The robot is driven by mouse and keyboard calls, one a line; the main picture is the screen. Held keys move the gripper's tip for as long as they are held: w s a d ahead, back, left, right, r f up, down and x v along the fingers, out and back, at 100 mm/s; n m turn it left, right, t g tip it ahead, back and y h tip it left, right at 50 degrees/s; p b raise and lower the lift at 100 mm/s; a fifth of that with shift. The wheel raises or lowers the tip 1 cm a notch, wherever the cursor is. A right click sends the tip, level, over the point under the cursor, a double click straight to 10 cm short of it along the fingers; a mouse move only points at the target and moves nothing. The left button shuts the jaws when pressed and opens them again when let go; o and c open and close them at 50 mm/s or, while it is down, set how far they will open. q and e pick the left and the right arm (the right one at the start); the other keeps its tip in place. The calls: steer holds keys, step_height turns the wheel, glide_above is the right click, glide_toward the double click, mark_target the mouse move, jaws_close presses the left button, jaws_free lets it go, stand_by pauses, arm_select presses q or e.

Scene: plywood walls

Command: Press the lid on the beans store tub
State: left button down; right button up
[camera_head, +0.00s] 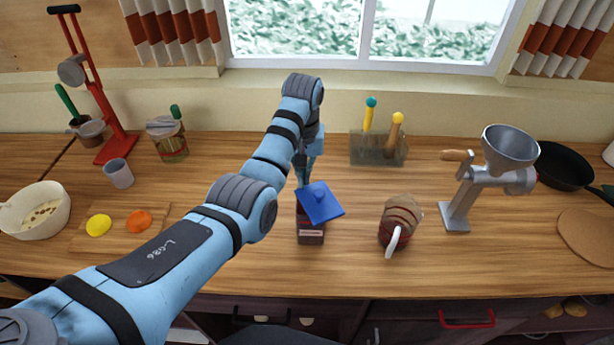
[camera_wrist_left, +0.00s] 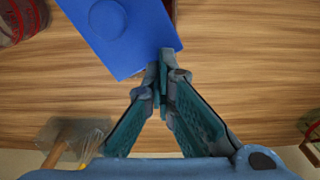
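The blue square lid (camera_head: 320,204) has a round raised middle. My left gripper (camera_head: 303,170) is shut on its edge. In the left wrist view the fingertips (camera_wrist_left: 163,82) meet at the edge of the lid (camera_wrist_left: 122,32). A dark red-brown tub (camera_head: 311,232) with a pale label stands on the counter under the lid, which I take as the beans store tub. The lid looks tilted and hides most of the tub's top. I cannot tell whether lid and tub touch. My right gripper is not in view.
A glass jug (camera_head: 399,222) with a white handle stands right of the tub, and a metal grinder (camera_head: 487,178) farther right. A holder (camera_head: 378,149) with two tools stands behind. A board (camera_head: 120,226) with yellow and orange pieces lies left. Counter just right of the tub is clear.

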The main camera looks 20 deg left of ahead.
arm_select(q)
steer(key=shift+w+a, duration=0.1)
steer(key=shift+a, duration=0.15)
stand_by(0.4)
steer(key=shift+w+a+r, duration=0.1)
steer(key=shift+w+a, duration=0.15)
steer(key=shift+a, duration=0.2)
steer(key=shift+w+a+r, duration=0.1)
steer(key=shift+w+a, duration=0.1)
steer(key=shift+a, duration=0.25)
steer(key=c, duration=2.3)
jaws_free()
steer(key=o, duration=0.9)
jaws_close()
